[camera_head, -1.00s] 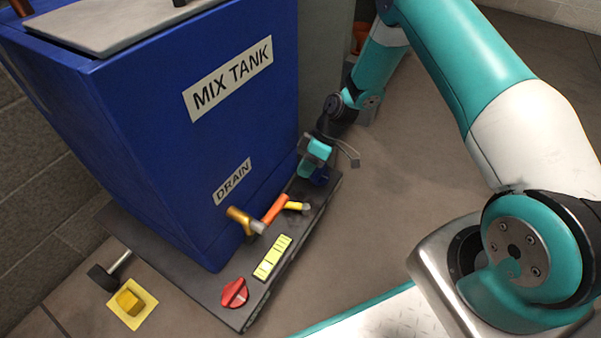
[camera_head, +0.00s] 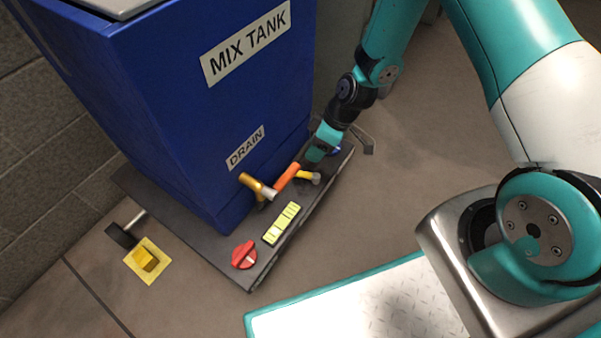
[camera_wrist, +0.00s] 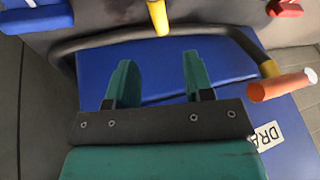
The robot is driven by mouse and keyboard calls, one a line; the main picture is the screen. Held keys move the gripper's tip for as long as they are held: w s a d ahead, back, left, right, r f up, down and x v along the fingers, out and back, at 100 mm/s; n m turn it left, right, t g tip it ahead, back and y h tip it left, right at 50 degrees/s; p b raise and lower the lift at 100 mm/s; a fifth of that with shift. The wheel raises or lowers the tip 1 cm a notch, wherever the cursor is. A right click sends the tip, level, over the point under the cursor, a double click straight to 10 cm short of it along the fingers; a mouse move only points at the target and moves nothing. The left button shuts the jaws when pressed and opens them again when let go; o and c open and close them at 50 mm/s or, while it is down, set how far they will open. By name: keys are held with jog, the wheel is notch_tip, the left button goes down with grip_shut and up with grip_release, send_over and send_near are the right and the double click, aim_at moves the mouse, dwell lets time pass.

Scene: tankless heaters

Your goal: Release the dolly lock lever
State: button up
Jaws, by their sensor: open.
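The dark dolly (camera_head: 262,278) carries the blue tank. I cannot tell from any readable label which one is the lock lever. My gripper (camera_head: 311,157) is low over the dolly, just behind the yellow lever. In the wrist view my gripper (camera_wrist: 157,60) is open and empty. A yellow piece (camera_wrist: 157,15), probably the same lever, lies beyond the fingertips, in line with the gap and apart from them.
The blue mix tank (camera_head: 225,110) rises close beside my gripper. The gold drain valve (camera_head: 257,186) and orange handle (camera_head: 286,178) stick out nearby. A black hose (camera_wrist: 85,42) curves beyond my fingers. A yellow pedal block (camera_head: 147,259) is at lower left. Floor right of the dolly is clear.

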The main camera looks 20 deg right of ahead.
aim_at(301, 174)
jog(key=b+x, duration=0.4)
jog(key=x, duration=0.5)
jog(key=shift+a+f, duration=0.1)
jog(key=shift+f, duration=0.3)
grip_shut()
